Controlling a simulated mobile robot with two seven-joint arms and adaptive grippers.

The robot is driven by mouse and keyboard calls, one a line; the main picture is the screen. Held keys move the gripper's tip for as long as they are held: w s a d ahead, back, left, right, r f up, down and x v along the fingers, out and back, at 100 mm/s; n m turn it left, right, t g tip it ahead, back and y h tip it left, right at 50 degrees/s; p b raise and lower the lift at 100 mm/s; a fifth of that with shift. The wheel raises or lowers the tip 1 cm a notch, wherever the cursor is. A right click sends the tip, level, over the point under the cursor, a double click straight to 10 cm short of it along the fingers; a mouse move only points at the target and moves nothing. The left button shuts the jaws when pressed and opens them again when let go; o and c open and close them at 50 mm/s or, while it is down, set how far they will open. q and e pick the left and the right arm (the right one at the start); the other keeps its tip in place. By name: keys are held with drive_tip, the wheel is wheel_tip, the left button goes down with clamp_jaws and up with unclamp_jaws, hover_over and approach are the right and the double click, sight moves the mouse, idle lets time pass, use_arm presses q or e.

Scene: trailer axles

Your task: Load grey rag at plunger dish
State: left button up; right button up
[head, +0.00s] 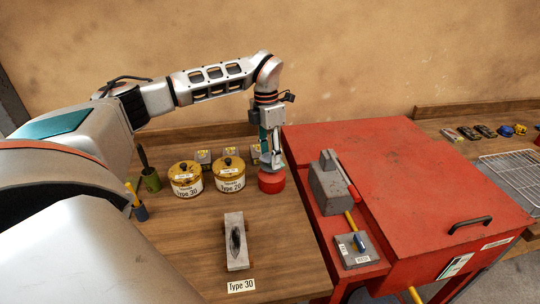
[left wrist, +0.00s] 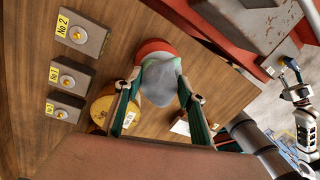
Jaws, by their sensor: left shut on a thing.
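A grey rag (left wrist: 160,82) hangs bunched between the fingertips of my left gripper (left wrist: 160,92). The gripper is shut on it. A red round dish (left wrist: 153,47) lies just beyond the rag in the left wrist view, partly covered by it. In the head view the red dish (head: 272,182) stands on the wooden bench, and my left gripper (head: 270,158) points straight down over it. The rag shows there only as a small grey patch at the dish's top. I cannot tell whether it touches the dish. What seems to be my right arm shows at the right edge of the left wrist view.
Two yellow pots (head: 229,175) labelled Type 30 and Type 20 stand left of the dish. Small grey numbered boxes (left wrist: 81,33) are behind them. A red cabinet (head: 400,180) rises close on the right.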

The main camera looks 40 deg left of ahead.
use_arm(q)
drive_tip(key=shift+r, duration=3.45)
drive_tip(key=shift+d, duration=0.1)
